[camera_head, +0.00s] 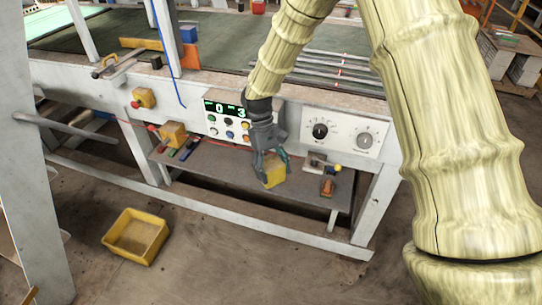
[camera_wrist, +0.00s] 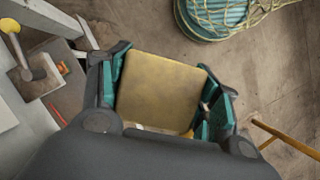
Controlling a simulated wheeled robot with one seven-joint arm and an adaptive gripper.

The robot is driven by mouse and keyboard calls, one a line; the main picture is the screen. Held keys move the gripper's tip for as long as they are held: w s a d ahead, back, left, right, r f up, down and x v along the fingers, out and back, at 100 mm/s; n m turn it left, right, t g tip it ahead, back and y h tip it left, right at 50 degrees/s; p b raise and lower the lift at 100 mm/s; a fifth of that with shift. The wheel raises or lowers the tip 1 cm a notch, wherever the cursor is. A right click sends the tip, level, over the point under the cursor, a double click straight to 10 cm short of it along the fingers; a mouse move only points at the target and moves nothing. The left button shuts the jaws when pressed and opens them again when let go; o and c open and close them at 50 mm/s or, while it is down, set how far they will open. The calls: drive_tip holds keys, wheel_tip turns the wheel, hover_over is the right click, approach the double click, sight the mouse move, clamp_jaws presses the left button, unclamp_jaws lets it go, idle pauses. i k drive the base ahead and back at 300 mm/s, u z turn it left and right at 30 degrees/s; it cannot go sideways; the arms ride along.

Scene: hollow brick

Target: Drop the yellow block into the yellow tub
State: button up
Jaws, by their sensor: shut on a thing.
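The yellow block (camera_head: 273,170) is held between the fingers of my gripper (camera_head: 270,157), in front of the lower shelf of the machine bench. In the wrist view the yellow block (camera_wrist: 160,92) fills the space between the teal finger pads of my gripper (camera_wrist: 163,100). The fingers press on its two sides. The yellow tub (camera_head: 136,236) stands on the floor at the lower left of the head view, below and well to the left of my gripper. It looks empty, with a dusty bottom. The tub does not show in the wrist view.
The lower shelf (camera_head: 222,165) carries another yellow block-like item (camera_head: 173,134) and small tools. A control panel (camera_head: 228,119) is behind my gripper. A white leg (camera_head: 30,160) rises left of the tub. A teal coil with netting (camera_wrist: 225,14) shows in the wrist view. The floor right of the tub is clear.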

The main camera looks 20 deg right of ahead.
sight(138, 239)
drive_tip(key=u, duration=3.6)
drive_tip(key=k, duration=1.65)
drive_tip(key=z, duration=2.05)
drive_tip(key=i, duration=1.75)
